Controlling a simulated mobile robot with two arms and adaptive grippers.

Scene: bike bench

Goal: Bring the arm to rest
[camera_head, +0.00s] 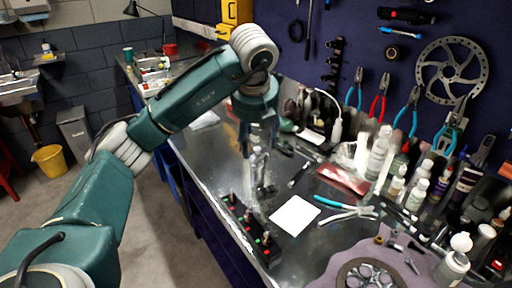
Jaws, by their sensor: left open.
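My left arm (190,98) comes in from the lower left, green with grey joints. It reaches up over the bench and bends down at the wrist. My left gripper (262,185) hangs below the wrist over the metal bench top (215,150). It is open, and I see nothing between its fingers. It hangs behind a black rack (248,228) with several upright pieces at the bench's front edge. My right gripper is not in view.
A white card (296,215) and pliers (345,214) lie right of the gripper. Several bottles (378,150) crowd the back right. Tools and a brake disc (452,76) hang on the blue wall. A yellow bucket (49,159) stands on the floor. The bench left of the gripper is mostly bare.

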